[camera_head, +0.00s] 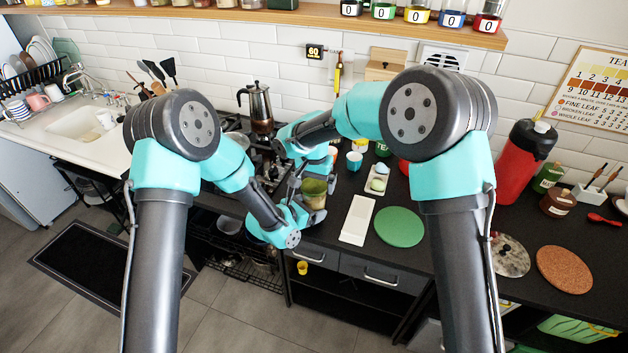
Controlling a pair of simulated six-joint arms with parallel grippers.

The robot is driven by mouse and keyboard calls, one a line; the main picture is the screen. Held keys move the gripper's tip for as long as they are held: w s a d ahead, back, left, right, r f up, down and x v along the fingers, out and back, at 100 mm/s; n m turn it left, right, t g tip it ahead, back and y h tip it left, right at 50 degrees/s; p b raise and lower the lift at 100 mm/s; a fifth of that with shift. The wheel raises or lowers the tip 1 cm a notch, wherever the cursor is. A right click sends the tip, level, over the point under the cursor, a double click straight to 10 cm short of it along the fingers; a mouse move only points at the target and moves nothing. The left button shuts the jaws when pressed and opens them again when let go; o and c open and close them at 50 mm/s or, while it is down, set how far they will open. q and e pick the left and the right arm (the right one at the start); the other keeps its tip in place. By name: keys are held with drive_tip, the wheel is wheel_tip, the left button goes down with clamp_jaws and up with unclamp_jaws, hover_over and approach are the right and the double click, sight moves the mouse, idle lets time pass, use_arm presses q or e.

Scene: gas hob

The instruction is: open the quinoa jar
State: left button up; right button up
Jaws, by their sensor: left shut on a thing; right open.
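The quinoa jar (314,200), a small upright jar with an olive-green upper part and paler tan contents below, is near the front edge of the dark counter. My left gripper (306,206) reaches it from the lower left and is shut on it. My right gripper (299,178) points down from above, open, close to the upper left side of the jar. In this view the fingers are small and partly overlap, so the exact gap between the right fingers and the jar is unclear.
A white board (357,221) and a green round mat (399,227) lie right of the jar. A blue cup (354,161) and a tray with egg-like items (378,183) stand behind. A moka pot (260,106) stands on the hob at back left.

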drive_tip(key=c, duration=0.9)
drive_tip(key=o, duration=0.9)
drive_tip(key=shift+r, duration=2.25)
drive_tip(key=shift+r, duration=0.15)
wheel_tip(320, 180, up, 3)
drive_tip(key=shift+r, duration=0.15)
drive_tip(key=shift+f, duration=0.2)
